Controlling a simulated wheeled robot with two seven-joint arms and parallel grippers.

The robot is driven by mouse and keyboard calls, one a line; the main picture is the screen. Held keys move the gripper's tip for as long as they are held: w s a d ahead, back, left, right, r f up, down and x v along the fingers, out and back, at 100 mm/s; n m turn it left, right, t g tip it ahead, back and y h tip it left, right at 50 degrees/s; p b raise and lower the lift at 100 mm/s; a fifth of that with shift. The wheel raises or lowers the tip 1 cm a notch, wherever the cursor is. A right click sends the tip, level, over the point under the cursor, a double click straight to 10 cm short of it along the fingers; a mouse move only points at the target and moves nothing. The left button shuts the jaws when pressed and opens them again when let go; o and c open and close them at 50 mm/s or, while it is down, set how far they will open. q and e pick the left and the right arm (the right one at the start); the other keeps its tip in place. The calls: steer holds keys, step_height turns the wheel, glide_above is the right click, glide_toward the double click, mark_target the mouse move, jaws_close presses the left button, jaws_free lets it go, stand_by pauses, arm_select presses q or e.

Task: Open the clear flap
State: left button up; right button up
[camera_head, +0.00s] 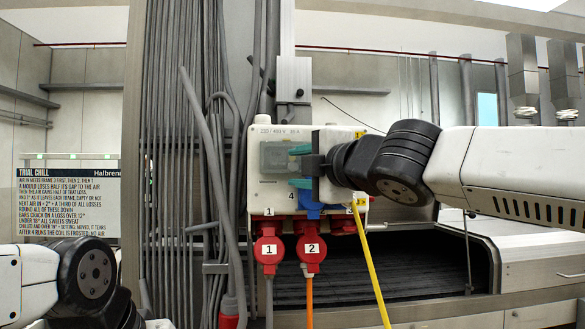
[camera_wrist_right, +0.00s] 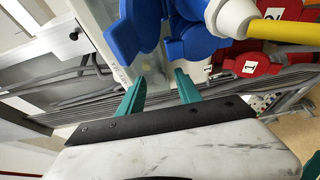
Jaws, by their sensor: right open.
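The clear flap (camera_head: 279,158) is a small greyish see-through cover on the upper front of a pale socket box (camera_head: 262,197). It looks closed, and its right part is hidden behind my right gripper. My right gripper (camera_head: 299,167) has its two teal fingertips apart, one above the other, at the flap's right side. I cannot tell if they touch it. In the right wrist view my right gripper (camera_wrist_right: 160,86) is open with nothing clearly between its fingers, and the box lies just beyond them. My left arm shows at the lower left, but its gripper is out of view.
Red plugs numbered 1 (camera_head: 269,249) and 2 (camera_head: 311,247) sit under the box. A yellow cable (camera_head: 372,268) hangs at the right. Blue sockets (camera_wrist_right: 140,30) are close to my right fingers. Grey conduits (camera_head: 190,150) run up the left side.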

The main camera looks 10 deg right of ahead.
steer(key=shift+w, duration=0.15)
jaws_close()
stand_by(1.4)
